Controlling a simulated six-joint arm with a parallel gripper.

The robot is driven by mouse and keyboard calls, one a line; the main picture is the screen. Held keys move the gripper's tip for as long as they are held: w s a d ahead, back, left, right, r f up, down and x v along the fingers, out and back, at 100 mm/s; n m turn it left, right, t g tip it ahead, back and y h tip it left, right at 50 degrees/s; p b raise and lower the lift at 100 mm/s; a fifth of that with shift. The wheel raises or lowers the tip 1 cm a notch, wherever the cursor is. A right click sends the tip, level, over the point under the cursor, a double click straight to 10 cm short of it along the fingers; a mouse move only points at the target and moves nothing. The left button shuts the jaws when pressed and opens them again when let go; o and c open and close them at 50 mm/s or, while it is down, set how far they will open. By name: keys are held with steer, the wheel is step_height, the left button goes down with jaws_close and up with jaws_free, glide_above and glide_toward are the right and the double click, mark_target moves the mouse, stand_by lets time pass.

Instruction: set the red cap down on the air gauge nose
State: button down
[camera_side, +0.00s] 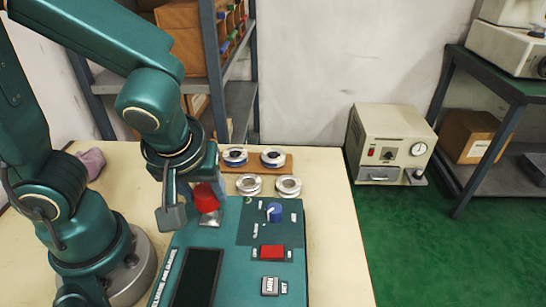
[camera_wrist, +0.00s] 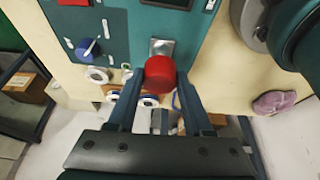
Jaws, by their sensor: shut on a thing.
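The red cap (camera_side: 206,198) is between the fingers of my gripper (camera_side: 193,200), which is shut on it. In the wrist view the cap (camera_wrist: 160,73) sits between the two fingertips (camera_wrist: 160,76).
The teal panel (camera_side: 185,235) carries a blue knob (camera_side: 274,212), a red switch (camera_side: 271,253) and a dark screen (camera_side: 197,278). A purple cloth (camera_side: 92,161) lies at the left. The table's right side is clear.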

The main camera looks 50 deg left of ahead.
steer(key=shift+f, duration=0.3)
steer(key=shift+f, duration=0.65)
steer(key=shift+f, duration=0.8)
stand_by(1.2)
steer(key=shift+c, duration=1.1)
jaws_free()
steer(key=shift+r, duration=3.75)
